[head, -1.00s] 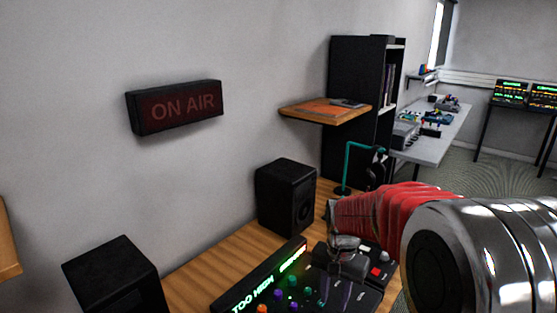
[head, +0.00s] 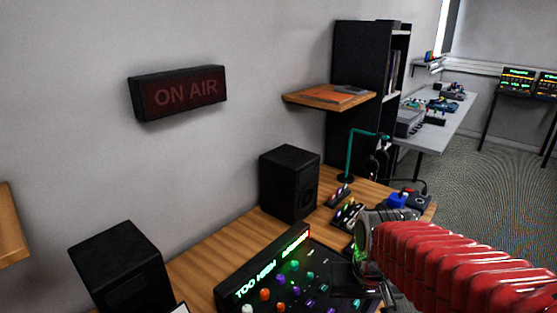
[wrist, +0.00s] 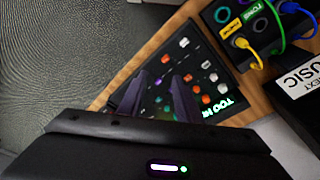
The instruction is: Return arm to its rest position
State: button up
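My arm enters the head view from the lower right, with a red ribbed sleeve and a metal wrist. My gripper (head: 350,278) hangs over the right part of the mixer panel (head: 270,280), dark against dark there. In the wrist view, the two dark fingers of my gripper (wrist: 160,77) stand apart with nothing held between them. Behind them the mixer panel (wrist: 205,70) shows, with coloured knobs and green lit letters. The fingers appear above the panel; the exact height cannot be told.
Black speakers (head: 288,183) (head: 120,268) stand on the wooden desk (head: 225,248). A teal headphone stand (head: 348,160) and small devices (head: 397,200) are at its far end. A wooden shelf (head: 300,98) juts from the wall. Yellow and green cables (wrist: 248,60) show in the wrist view.

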jog(key=s+r+t, duration=0.3)
jog(key=s+r, duration=0.3)
jog(key=s, duration=0.1)
jog(key=shift+s+d+r+n+t, duration=0.2)
jog(key=shift+r+n+t, duration=0.1)
jog(key=shift+r+n, duration=0.1)
